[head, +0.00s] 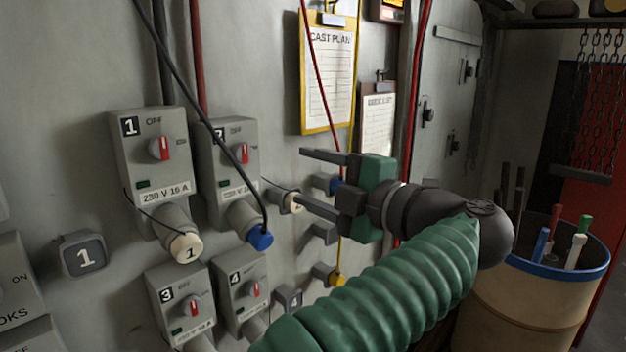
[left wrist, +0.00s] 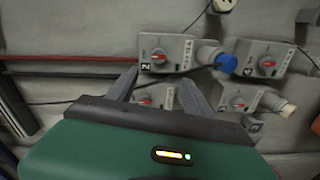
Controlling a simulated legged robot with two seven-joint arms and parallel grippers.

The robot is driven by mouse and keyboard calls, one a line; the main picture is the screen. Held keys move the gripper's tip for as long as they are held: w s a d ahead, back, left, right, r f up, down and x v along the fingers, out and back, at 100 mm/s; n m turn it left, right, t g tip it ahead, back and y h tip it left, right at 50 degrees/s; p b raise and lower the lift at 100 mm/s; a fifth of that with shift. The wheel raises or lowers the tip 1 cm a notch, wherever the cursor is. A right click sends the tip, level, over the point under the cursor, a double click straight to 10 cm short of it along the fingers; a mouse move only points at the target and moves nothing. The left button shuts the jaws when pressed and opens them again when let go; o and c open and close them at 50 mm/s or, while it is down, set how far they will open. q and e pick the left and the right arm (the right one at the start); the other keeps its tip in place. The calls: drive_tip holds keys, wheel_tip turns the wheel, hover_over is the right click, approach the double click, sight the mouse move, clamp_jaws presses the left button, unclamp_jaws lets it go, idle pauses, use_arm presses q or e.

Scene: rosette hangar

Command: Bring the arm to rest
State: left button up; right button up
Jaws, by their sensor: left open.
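My left arm with its green ribbed sleeve (head: 385,285) comes up from the bottom of the head view and bends back at a dark wrist. My left gripper (head: 308,180) has a green and black body and points left, in front of the grey wall. Its two dark fingers are spread apart with nothing held between them. In the left wrist view the gripper (left wrist: 155,78) also shows open, with socket boxes beyond its fingers. I cannot tell how far the fingertips are from the wall. My right gripper is not in view.
Socket boxes 1 (head: 150,165), 2 (head: 235,160), 3 (head: 178,295) and 4 (head: 240,290) are on the wall. A blue plug (head: 260,238) sits at socket 2, with a dark cable. A yellow clipboard (head: 303,90) hangs above. A blue-rimmed barrel (head: 530,300) stands right.

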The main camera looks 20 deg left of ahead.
use_arm(q)
drive_tip(key=shift+a, duration=0.15)
drive_tip(key=w+d+m+t+h, duration=0.4)
drive_tip(key=w+m+t, duration=0.6)
drive_tip(key=m+t, duration=0.1)
drive_tip(key=w+d+f+m+g+h, duration=0.1)
drive_tip(key=d+f+m+h, duration=0.1)
drive_tip(key=f+m+h, duration=0.7)
drive_tip(key=w+d+f+m+h, duration=0.1)
drive_tip(key=d+f+m+h, duration=0.3)
drive_tip(key=f, duration=0.9)
drive_tip(key=s+a+f+m+g, duration=0.2)
drive_tip(key=s+f+g, duration=0.3)
drive_tip(key=f, duration=0.5)
drive_tip(key=s+a+f+m+g, duration=0.2)
drive_tip(key=s+a+f, duration=0.1)
drive_tip(key=s+f, duration=0.55)
drive_tip(key=s+a+f+g, duration=0.2)
drive_tip(key=s+f+g, duration=0.1)
drive_tip(key=s+f, duration=0.3)
drive_tip(key=s+a+f+m+g, duration=0.1)
drive_tip(key=s+f+g, duration=0.3)
drive_tip(key=s, duration=0.6)
wheel_tip(320, 180, down, 2)
drive_tip(key=shift+s+a+f, duration=0.2)
drive_tip(key=shift+a+f, duration=0.05)
drive_tip(key=shift+a, duration=0.3)
